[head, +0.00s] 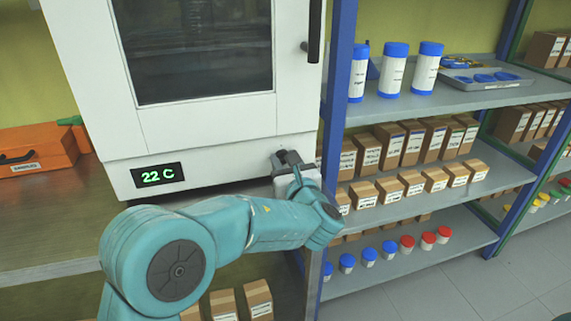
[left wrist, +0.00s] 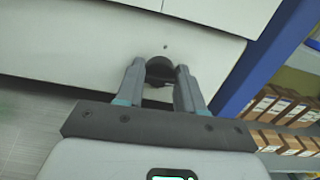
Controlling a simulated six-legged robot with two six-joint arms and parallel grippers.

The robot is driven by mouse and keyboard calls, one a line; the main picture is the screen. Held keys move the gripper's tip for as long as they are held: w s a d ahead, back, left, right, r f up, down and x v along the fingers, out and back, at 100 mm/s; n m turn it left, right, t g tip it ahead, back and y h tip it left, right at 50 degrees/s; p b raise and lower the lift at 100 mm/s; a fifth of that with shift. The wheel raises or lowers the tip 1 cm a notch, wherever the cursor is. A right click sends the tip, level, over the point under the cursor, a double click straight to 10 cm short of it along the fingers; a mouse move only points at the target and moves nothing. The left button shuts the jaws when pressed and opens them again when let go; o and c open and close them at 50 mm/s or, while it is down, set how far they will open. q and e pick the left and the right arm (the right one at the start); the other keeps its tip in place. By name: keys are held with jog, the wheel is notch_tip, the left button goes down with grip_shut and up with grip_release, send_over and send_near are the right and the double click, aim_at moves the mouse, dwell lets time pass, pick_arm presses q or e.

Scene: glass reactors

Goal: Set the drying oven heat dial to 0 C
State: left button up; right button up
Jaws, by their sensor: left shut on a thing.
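The drying oven (head: 205,150) is a white cabinet with a dark window and a black door handle. Its green display (head: 158,175) reads 22 C. My left gripper (head: 285,160) is at the lower right of the oven's front panel. In the left wrist view the dark round heat dial (left wrist: 159,70) sits between the two fingers of the gripper (left wrist: 160,80), which are shut on it. A small mark shows on the white panel just above the dial. In the head view the gripper hides most of the dial.
A blue-framed shelf (head: 340,110) stands close to the right of the oven, with boxes and blue-lidded jars (head: 393,70). An orange case (head: 37,150) lies on the bench to the left. Small cardboard boxes sit below the bench.

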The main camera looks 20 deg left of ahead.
pick_arm(q)
jog(key=n+b, duration=0.4)
jog(key=b, duration=0.1)
jog(key=n+b, duration=0.4)
jog(key=b, duration=0.2)
jog(key=n+b, duration=0.4)
jog(key=b, duration=0.1)
jog(key=shift+s+a+f+n+b, duration=0.1)
jog(key=shift+f+n+b, duration=0.3)
jog(key=n+b, duration=0.2)
jog(key=shift+n, duration=0.4)
jog(key=shift+r+n+b, duration=0.1)
jog(key=shift+n+b, duration=0.7)
jog(key=shift+b, duration=0.05)
jog(key=shift+r, duration=0.1)
jog(key=o, duration=1)
jog(key=v, duration=1.6)
jog(key=shift+s+p, duration=0.15)
jog(key=shift+p, duration=0.2)
jog(key=shift+d, duration=0.2)
